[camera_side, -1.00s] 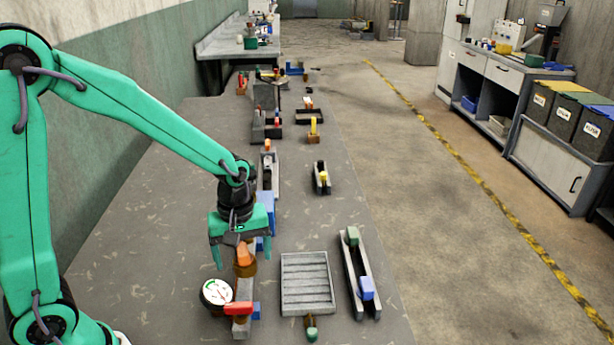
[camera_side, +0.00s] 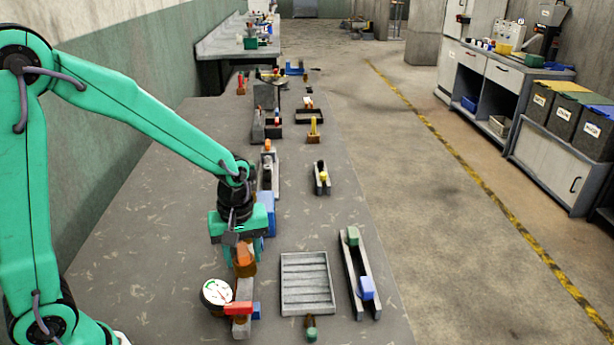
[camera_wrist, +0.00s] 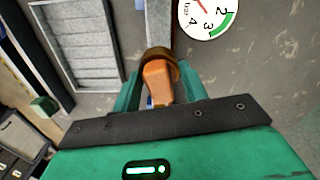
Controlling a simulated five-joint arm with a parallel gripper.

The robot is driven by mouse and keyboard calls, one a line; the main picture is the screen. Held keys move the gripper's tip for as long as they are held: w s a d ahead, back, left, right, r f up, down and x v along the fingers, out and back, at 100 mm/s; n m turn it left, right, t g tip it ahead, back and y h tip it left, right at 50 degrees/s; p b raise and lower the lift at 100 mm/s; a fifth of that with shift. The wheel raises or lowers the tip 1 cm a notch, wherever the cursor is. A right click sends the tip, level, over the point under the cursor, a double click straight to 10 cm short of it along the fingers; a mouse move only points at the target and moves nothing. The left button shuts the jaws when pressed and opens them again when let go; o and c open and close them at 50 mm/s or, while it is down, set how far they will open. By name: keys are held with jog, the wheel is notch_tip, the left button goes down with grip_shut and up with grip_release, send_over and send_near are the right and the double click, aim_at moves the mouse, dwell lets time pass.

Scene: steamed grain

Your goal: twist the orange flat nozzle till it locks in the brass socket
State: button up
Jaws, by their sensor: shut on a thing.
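The orange flat nozzle (camera_side: 244,254) stands in the brass socket (camera_side: 244,270) on the bench, left of the slatted grey tray. In the wrist view the orange nozzle (camera_wrist: 158,82) shows between my green fingers, with the rim of the brass socket (camera_wrist: 158,52) around its far end. My gripper (camera_side: 243,252) is right above the socket and shut on the nozzle. In the wrist view my gripper (camera_wrist: 160,92) has a finger on each side of it. How far the nozzle is turned in the socket, I cannot tell.
A round gauge (camera_side: 216,292) and a red block (camera_side: 238,308) are close in front of the socket. A slatted grey tray (camera_side: 308,258) and a grey channel with green and blue blocks (camera_side: 350,262) lie to the right.

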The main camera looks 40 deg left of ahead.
jog(key=shift+s+d+m, duration=0.1)
jog(key=shift+m, duration=1.6)
jog(key=shift+m, duration=1.1)
jog(key=shift+f+m, duration=0.1)
jog(key=shift+m, duration=0.5)
jog(key=shift+m, duration=1.7)
jog(key=shift+m, duration=1)
